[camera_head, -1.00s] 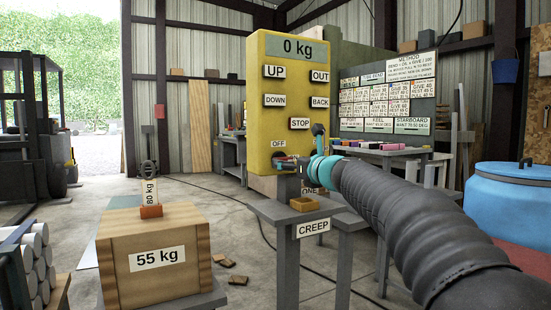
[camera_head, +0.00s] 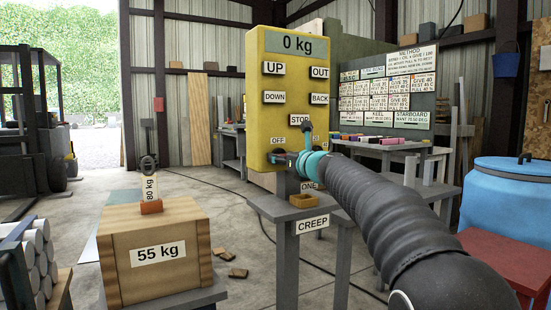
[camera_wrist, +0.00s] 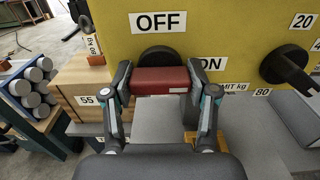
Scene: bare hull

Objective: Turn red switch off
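The red switch (camera_wrist: 160,80) is a red bar handle in front of a round black hub on the yellow panel (camera_wrist: 220,30). The bar lies level, just below the OFF label (camera_wrist: 157,21); the ON label is partly hidden behind my right finger. My gripper (camera_wrist: 162,82) has one finger at each end of the bar, with no clear gap. I cannot tell whether the fingers press on it. In the head view, my gripper (camera_head: 283,157) is at the yellow panel (camera_head: 255,100), below its OFF label, and largely hides the switch.
A black knob (camera_wrist: 287,70) sticks out at the right in the wrist view. A grey stand with a CREEP label (camera_head: 312,224) is below my gripper. A 55 kg wooden box (camera_head: 157,262) stands left, a blue barrel (camera_head: 505,205) right. Floor between box and stand is mostly clear.

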